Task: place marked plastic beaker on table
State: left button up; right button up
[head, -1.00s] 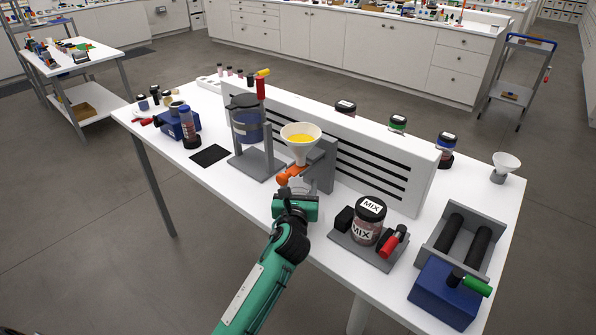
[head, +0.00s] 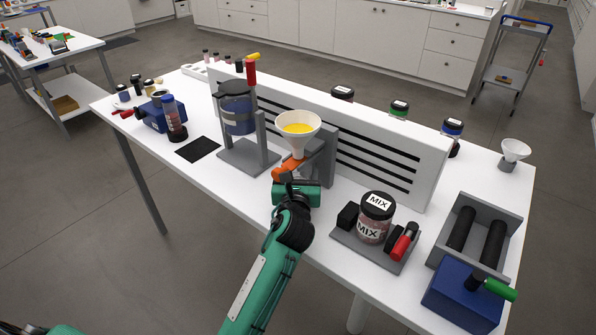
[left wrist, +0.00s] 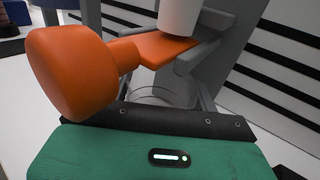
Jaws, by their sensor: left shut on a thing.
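The clear plastic beaker shows only in part in the left wrist view (left wrist: 162,95), its round rim just beyond the dark front edge of my left gripper. It is under the white funnel's spout and the orange lever; its markings and base are hidden. In the head view my left gripper (head: 297,192) is in front of the funnel stand, at low height by the table (head: 205,205). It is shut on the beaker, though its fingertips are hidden. In the head view the gripper mostly hides the beaker. My right gripper is not in view.
The funnel (head: 298,130) holds yellow powder above the orange lever (head: 287,168). A MIX jar (head: 374,218) on a grey base stands right, then a roller unit (head: 478,235). A black mat (head: 197,151) lies left. The table's front strip left of my arm is clear.

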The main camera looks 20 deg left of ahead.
pick_arm(q)
jog(key=shift+f, duration=0.1)
jog(key=o, duration=1)
jog(key=shift+o, duration=0.2)
jog(key=v, duration=1.2)
jog(key=shift+s+b, duration=0.1)
jog(key=shift+b, duration=0.3)
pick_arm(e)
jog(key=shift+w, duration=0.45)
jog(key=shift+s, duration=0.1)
